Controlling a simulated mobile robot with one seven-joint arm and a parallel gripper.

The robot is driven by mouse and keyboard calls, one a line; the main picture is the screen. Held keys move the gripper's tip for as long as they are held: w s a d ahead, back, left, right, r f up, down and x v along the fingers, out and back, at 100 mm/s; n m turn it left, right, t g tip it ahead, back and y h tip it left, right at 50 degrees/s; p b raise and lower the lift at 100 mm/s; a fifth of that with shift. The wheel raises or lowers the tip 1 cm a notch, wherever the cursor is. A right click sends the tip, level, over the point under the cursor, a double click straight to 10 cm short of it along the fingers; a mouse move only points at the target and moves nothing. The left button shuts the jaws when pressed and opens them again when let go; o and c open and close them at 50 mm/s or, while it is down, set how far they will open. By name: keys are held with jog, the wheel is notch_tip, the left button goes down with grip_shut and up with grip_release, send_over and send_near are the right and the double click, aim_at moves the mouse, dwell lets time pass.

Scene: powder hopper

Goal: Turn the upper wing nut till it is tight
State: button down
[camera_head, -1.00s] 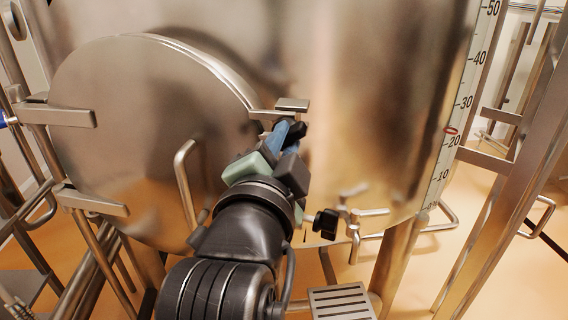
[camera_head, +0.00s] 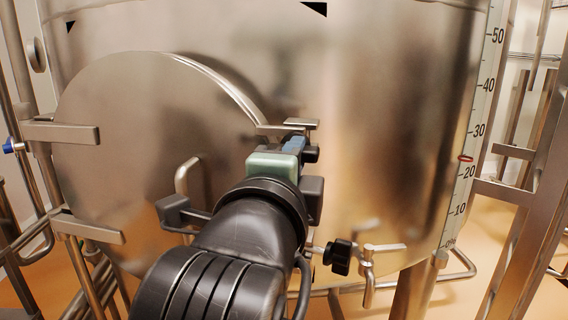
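The round metal door (camera_head: 115,150) of the hopper is closed. A clamp at its upper right edge carries a flat metal wing piece (camera_head: 302,121), which looks like the upper wing nut. My gripper (camera_head: 299,146) is just below this wing piece, with its blue and black finger parts reaching up close to it. I cannot tell whether they touch it, because my gripper body hides the nut's lower part and the finger gap. No lower wing nut is clearly visible; my arm covers the door's lower right edge.
A bar handle (camera_head: 188,178) stands out from the door, close left of my arm. Two hinge arms (camera_head: 62,132) are at its left. A black knob (camera_head: 337,257) and a small metal valve (camera_head: 370,262) sit at the lower right. The hopper wall (camera_head: 390,130) right of my gripper is clear.

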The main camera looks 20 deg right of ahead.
dwell(0.4)
jog(key=c, duration=0.8)
grip_release()
jog(key=shift+s, duration=0.1)
